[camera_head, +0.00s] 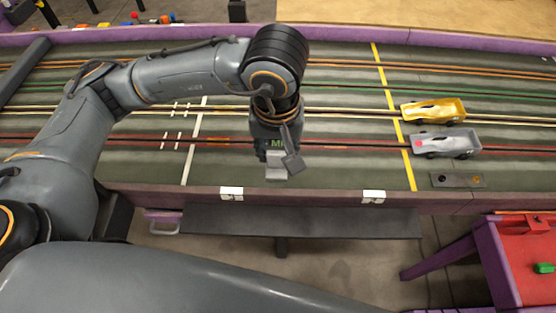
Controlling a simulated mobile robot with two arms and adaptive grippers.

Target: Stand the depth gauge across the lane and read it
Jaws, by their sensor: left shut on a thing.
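My left gripper (281,163) points down over the near side of the slot track (340,170), close to its front wall. It is shut on a small grey thing (277,173), mostly hidden by the fingers. I cannot tell for sure that this is the depth gauge, nor whether it touches the track. Green lettering shows just above the fingers. The lane with red rails (340,144) runs behind the gripper. My right gripper is out of view.
A gold car (433,110) and a silver car (446,144) stand right of the yellow line (395,118). A dark plate (458,180) lies near the front wall. A dark shelf (330,222) runs along the front. A red-topped table (530,255) stands at lower right.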

